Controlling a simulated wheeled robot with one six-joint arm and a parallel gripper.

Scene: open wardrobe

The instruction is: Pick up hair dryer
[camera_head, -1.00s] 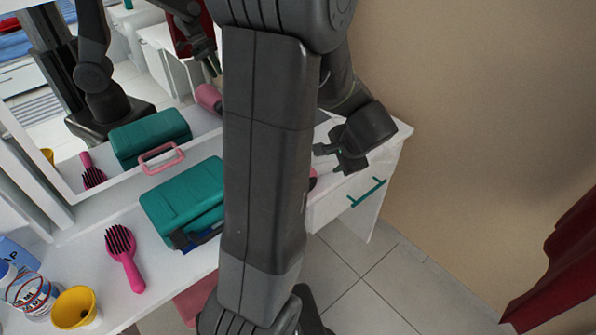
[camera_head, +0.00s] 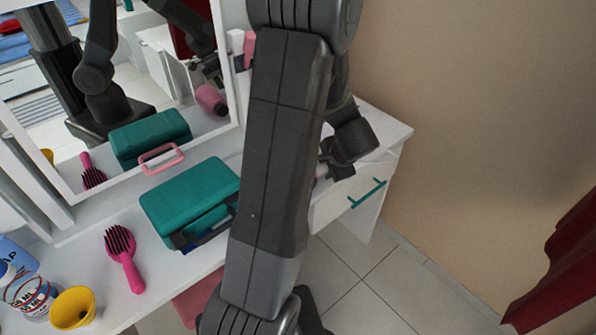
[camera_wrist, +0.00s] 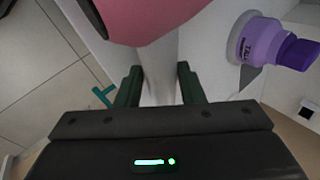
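The hair dryer (camera_wrist: 150,12) has a pink body at the top of the wrist view, with a pale grey handle running down from it. My gripper (camera_wrist: 161,78) has its dark green-black fingers apart, one on each side of the handle. I see no clear sign of them pressing on it. In the head view my gripper (camera_head: 336,168) is low over the right end of the white dressing table, and my arm hides most of the dryer. The dryer's pink reflection (camera_head: 210,99) shows in the mirror.
A purple bottle (camera_wrist: 270,40) stands close right of the dryer in the wrist view. A teal case (camera_head: 188,197), a pink hairbrush (camera_head: 124,258) and a yellow cup (camera_head: 73,307) are on the table's left part. A wall bounds the right side.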

